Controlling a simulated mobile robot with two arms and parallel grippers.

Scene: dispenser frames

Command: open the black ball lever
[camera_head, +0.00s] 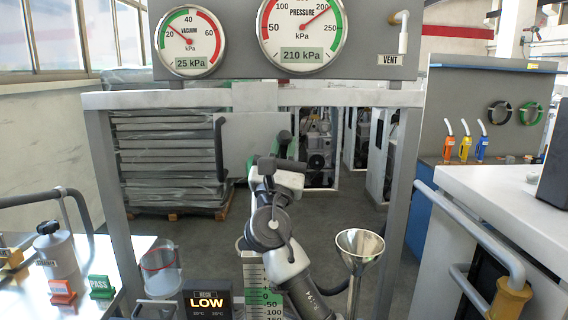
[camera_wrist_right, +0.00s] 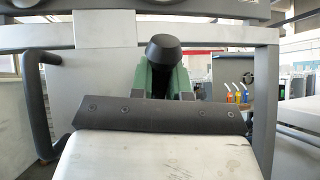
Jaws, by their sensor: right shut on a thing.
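In the head view the dark knob (camera_head: 285,136) shows just beyond my right gripper (camera_head: 281,158). My right gripper is shut on the lever, in front of the grey panel (camera_head: 232,135). My left gripper is not in view.
A black handle (camera_head: 220,150) is on the panel's left side. Above are the vacuum gauge (camera_head: 190,45) and pressure gauge (camera_head: 300,35). A metal funnel (camera_head: 360,246) stands to the right of my arm.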

